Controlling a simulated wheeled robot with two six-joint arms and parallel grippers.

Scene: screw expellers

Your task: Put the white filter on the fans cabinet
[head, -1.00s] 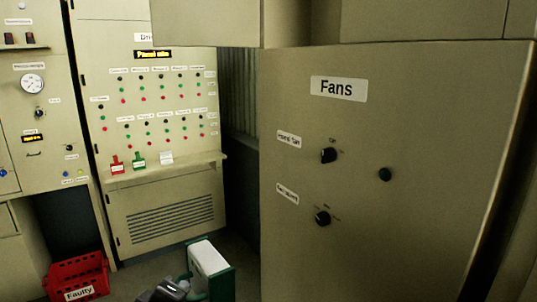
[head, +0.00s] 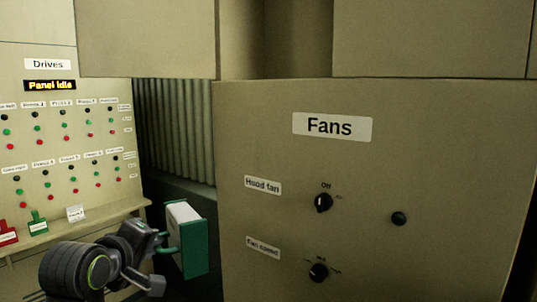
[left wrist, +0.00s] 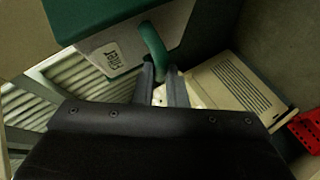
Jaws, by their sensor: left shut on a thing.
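The white filter (head: 194,249) has a white body, a green end plate and a green handle. It is upright, at the left edge of the fans cabinet in the head view. My left gripper (head: 160,243) is shut on its green handle and holds it up. In the left wrist view, the filter (left wrist: 112,57) shows a "Filter" label, and the gripper fingers (left wrist: 163,84) close around the curved handle. The fans cabinet (head: 450,245) is a beige box with a "Fans" label and black knobs. Its top is not clearly visible. My right gripper is out of view.
The Drives panel (head: 70,140), with several buttons and a ledge holding red, green and white tags, stands at the left. A ribbed grey wall (head: 175,125) shows in the gap. Beige boxes (head: 430,40) hang above the fans cabinet. A red crate (left wrist: 306,130) shows in the left wrist view.

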